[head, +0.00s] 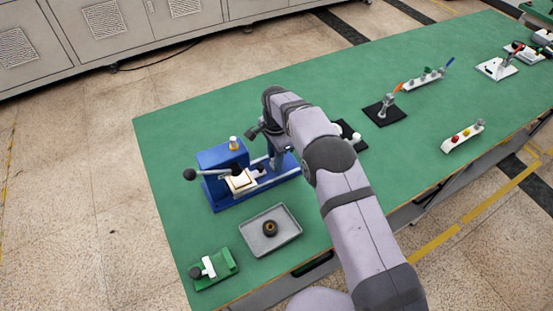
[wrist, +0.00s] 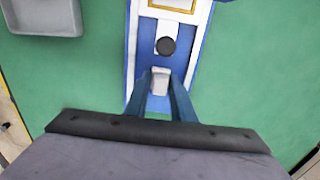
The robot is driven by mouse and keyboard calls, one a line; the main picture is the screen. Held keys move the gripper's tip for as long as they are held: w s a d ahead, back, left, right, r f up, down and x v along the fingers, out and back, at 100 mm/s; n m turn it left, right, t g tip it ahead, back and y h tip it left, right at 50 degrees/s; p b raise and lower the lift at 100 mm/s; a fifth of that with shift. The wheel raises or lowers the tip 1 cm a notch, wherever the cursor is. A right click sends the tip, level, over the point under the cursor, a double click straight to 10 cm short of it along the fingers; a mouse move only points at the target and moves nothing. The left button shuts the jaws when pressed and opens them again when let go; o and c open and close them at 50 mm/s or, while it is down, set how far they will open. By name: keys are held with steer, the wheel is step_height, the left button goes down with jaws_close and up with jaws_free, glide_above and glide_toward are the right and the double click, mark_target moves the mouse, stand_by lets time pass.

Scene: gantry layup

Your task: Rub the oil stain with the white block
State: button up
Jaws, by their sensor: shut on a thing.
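My gripper (wrist: 163,82) points down over the right end of a blue fixture (head: 214,157), which also shows in the wrist view (wrist: 130,75). Its fingers are shut on a small pale grey-white block (wrist: 160,78). I cannot tell whether the block is loose or part of the fixture. Just beyond it, a round black spot or knob (wrist: 166,46) shows on the fixture's white strip. I cannot tell whether it is the oil stain; no other stain is clear. In the head view my arm partly hides the gripper.
A grey tray (head: 255,240) holding a dark ring-like part (head: 270,228) lies in front of the fixture. A green holder with a white piece (head: 208,267) stands at front left. A black-knobbed lever (head: 191,174) juts left. Several small fixtures stand farther right on the green table (head: 300,90).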

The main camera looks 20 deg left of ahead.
mark_target(288, 161)
steer(key=w+d, duration=0.3)
steer(key=shift+w+d+f+b, duration=0.1)
steer(key=shift+w+d+b, duration=0.1)
steer(key=shift+d+b, duration=0.1)
steer(key=shift+s+a+p, duration=0.3)
steer(key=shift+s+a, duration=1.65)
steer(key=shift+s+a+r, duration=0.15)
steer(key=shift+r, duration=0.15)
steer(key=shift+r+p, duration=2.45)
steer(key=shift+r, duration=1.4)
